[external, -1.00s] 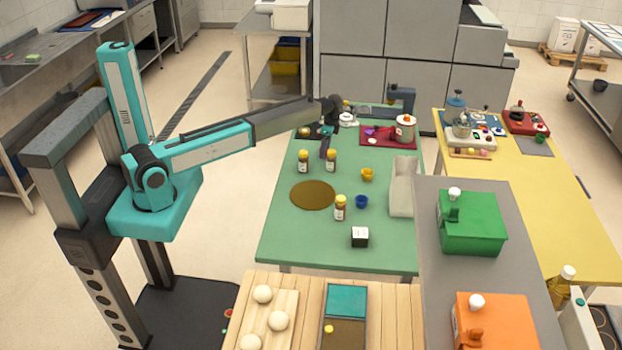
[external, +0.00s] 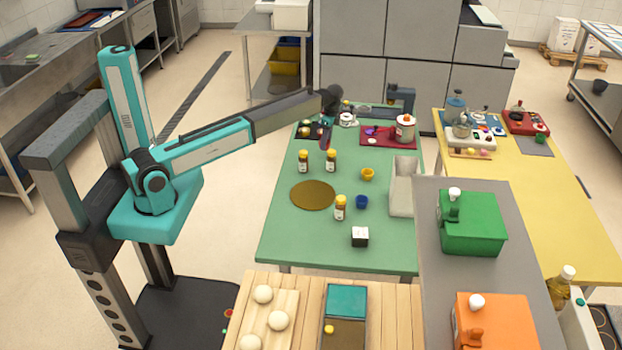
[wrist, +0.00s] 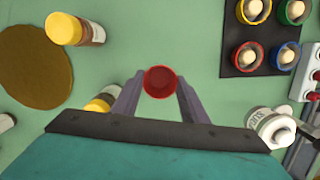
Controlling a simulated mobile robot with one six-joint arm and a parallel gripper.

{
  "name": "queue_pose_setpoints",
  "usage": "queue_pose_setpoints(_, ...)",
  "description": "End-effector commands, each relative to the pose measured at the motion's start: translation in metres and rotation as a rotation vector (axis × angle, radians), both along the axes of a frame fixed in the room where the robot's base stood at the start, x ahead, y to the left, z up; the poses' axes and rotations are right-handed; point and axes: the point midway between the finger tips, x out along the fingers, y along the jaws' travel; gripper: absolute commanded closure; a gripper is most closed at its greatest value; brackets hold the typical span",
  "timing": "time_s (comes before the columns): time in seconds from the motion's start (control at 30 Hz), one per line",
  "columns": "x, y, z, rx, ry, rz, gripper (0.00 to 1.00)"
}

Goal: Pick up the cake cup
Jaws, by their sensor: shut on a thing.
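A red cake cup (wrist: 160,82) sits between the two fingertips of my gripper (wrist: 158,88) in the wrist view. The fingers touch it from both sides and are shut on it. I look down into its open top, and it appears empty. In the external view the red cup (external: 325,143) shows small under my gripper (external: 326,136), apparently held above the green table. A yellow cup (external: 367,174) and a blue cup (external: 361,202) stand apart on the table to the right.
Bottles with yellow caps (external: 331,160) stand near the gripper, and a brown round mat (external: 313,195) lies on the green table (external: 280,235). A dark tray (wrist: 257,40) holds several coloured cups with pale contents. A white container marked sugar (wrist: 268,125) stands right of the gripper.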

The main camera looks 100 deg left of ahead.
Motion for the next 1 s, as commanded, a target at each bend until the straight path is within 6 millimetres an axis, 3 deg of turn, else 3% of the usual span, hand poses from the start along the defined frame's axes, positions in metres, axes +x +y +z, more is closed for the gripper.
queue_pose_setpoints(0.4,0.000,0.001,0.048,0.001,-0.001,0.000,0.81)
queue_pose_setpoints(1.0,0.000,0.000,0.055,0.000,0.000,0.000,0.81)
